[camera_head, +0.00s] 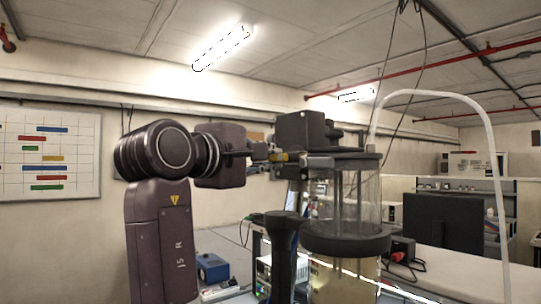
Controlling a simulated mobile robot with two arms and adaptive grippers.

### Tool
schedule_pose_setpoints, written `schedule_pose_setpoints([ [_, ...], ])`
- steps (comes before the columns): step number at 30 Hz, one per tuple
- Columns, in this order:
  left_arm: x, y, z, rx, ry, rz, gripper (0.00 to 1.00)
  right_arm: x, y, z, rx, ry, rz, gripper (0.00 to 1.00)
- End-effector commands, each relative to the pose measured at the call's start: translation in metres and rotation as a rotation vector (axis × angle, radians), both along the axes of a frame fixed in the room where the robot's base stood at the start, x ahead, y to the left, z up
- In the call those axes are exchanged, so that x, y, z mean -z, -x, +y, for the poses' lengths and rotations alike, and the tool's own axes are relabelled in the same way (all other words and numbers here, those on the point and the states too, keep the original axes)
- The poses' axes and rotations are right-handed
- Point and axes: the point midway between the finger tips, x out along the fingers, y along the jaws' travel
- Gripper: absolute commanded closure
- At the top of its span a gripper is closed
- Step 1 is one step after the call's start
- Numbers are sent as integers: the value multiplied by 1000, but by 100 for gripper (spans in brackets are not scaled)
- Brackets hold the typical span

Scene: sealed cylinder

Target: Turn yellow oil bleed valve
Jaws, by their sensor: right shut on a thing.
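The sealed cylinder (359,195) stands right of centre, a clear vessel with a dark lid and a thick dark base ring. My right arm rises from the lower left and reaches right. My right gripper (270,155) is at the valve and shut on it. The fingertips are small and dark here, so the exact contact is hard to see. My left gripper is not in view.
A black box-like part (301,131) sits just above the valve. A dark upright post (284,240) stands in front of the cylinder's left side. A pale hose (494,150) arches over the right side. A monitor (444,222) and a blue device (212,267) stand on the benches.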

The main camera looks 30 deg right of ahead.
Motion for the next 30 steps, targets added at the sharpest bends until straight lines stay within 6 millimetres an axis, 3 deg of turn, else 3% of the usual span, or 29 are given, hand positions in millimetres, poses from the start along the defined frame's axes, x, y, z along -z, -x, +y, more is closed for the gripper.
schedule_pose_setpoints([
  [12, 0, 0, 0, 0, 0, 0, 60, 1, 0, 0, 0, 0, 10, 100],
  [13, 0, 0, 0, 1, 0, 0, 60, 1, 0, 0, 0, 0, 10, 88],
  [18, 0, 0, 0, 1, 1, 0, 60, 1, 0, 0, 0, 0, 9, 72],
  [26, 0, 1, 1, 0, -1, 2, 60, 1, 0, 1, 0, 0, 7, 72],
  [30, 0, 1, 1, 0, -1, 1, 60, 1, 5, 11, -1, 1, 8, 72],
])
